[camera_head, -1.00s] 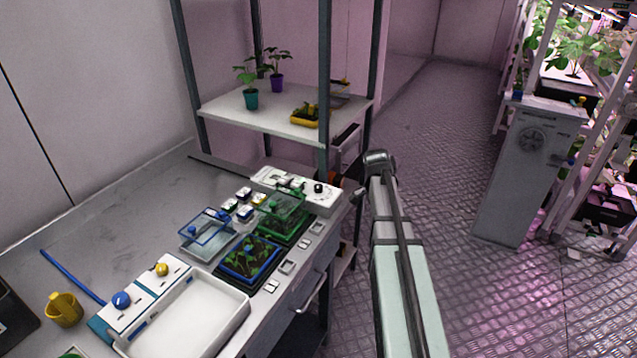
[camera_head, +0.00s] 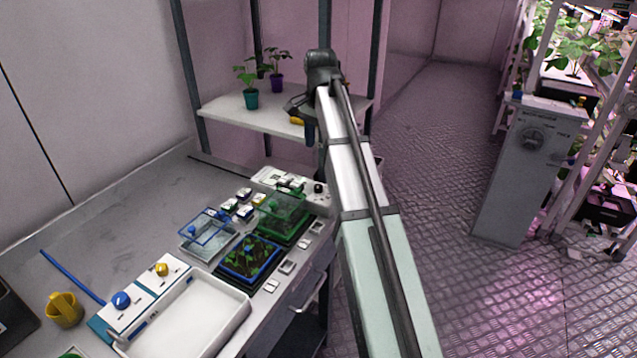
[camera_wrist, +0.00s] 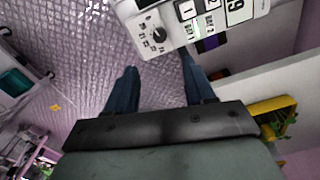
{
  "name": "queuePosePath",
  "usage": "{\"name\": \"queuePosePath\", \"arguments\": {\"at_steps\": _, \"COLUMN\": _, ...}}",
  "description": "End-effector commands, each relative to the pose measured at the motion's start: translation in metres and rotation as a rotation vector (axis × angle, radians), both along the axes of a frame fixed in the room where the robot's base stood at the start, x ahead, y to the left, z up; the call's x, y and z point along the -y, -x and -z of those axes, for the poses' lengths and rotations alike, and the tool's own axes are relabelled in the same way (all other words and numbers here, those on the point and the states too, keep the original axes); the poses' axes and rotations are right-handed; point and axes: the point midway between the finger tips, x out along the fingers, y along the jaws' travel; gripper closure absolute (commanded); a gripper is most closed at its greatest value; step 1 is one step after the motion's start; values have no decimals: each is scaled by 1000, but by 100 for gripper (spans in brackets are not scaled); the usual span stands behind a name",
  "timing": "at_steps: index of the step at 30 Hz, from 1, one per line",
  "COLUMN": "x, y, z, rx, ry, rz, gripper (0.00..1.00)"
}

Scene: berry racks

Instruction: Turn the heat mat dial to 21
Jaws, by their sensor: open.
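A black dial (camera_head: 318,188) sits on the right end of a white control panel (camera_head: 328,198) at the back of the bench. In the wrist view the dial (camera_wrist: 159,34) is at the top, ringed by small numbers too blurred to read surely. The panel beside it shows a large 19. My gripper (camera_head: 303,116) is above the panel, in front of the shelf, pointing down. In the wrist view my gripper (camera_wrist: 158,62) has its two dark blue fingers apart and empty. The dial lies beyond the fingertips, between their lines, not touched.
A shelf (camera_head: 235,112) with potted plants and a yellow tray (camera_head: 297,121) stands behind my gripper. Clear lidded boxes and a seedling tray (camera_head: 248,258) are in front of the panel. Blue (camera_head: 121,300) and yellow (camera_head: 162,269) knobs are at the front left.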

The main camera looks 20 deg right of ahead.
Motion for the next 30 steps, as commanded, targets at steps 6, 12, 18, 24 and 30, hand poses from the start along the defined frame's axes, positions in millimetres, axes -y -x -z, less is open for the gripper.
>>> {"name": "queuePosePath", "arguments": {"at_steps": 6, "x": 0, "y": 1, "z": 27, "rx": -2, "ry": 0, "rz": 1, "gripper": 46}}
{"name": "queuePosePath", "arguments": {"at_steps": 12, "x": 0, "y": 1, "z": 61, "rx": -3, "ry": 1, "rz": 1, "gripper": 46}}
{"name": "queuePosePath", "arguments": {"at_steps": 18, "x": -1, "y": 0, "z": 93, "rx": -3, "ry": 1, "rz": 2, "gripper": 46}}
{"name": "queuePosePath", "arguments": {"at_steps": 24, "x": -1, "y": -1, "z": 118, "rx": -2, "ry": 1, "rz": 2, "gripper": 46}}
{"name": "queuePosePath", "arguments": {"at_steps": 30, "x": -1, "y": -1, "z": 132, "rx": -2, "ry": 1, "rz": 2, "gripper": 46}}
